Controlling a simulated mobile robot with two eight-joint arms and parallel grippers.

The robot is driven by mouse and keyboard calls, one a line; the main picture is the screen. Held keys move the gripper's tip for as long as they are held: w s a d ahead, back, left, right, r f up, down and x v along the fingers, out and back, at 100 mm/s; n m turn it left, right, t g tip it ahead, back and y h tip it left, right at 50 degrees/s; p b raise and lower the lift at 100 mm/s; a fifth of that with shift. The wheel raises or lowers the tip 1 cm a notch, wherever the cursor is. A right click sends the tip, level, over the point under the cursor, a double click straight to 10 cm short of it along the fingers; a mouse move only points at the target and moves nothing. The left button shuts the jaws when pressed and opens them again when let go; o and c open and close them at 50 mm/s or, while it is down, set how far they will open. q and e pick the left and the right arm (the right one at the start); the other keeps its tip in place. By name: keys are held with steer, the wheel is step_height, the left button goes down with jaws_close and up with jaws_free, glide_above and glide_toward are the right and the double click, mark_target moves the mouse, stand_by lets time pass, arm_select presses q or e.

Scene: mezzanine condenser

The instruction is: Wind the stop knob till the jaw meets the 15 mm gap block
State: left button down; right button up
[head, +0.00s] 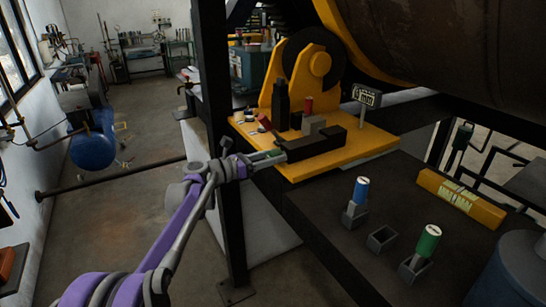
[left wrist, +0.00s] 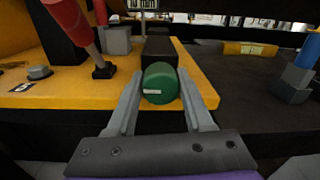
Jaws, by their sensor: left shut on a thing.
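The green stop knob (left wrist: 158,83) has a small pale mark on its face. It sits at the near end of a black slide (left wrist: 158,47) on the yellow plate. My left gripper (head: 272,157) is shut on the knob, with one finger on each side in the left wrist view (left wrist: 160,100). In the head view the black slide (head: 318,144) runs away from the knob, with a grey block (head: 313,124) beside it. I cannot tell which part is the jaw or whether it touches the gap block. My right gripper is not in view.
A small display sign (head: 367,96) stands on the yellow plate (head: 350,152). A red-handled part (left wrist: 68,18) rises near my left gripper. On the dark bench are a blue-topped piece (head: 361,190), an empty grey holder (head: 382,238), a green-topped piece (head: 428,240) and a yellow bar (head: 461,198).

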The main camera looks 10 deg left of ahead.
arm_select(q)
steer(key=m, duration=0.3)
steer(key=shift+m, duration=1.9)
steer(key=shift+c, duration=1.4)
jaws_free()
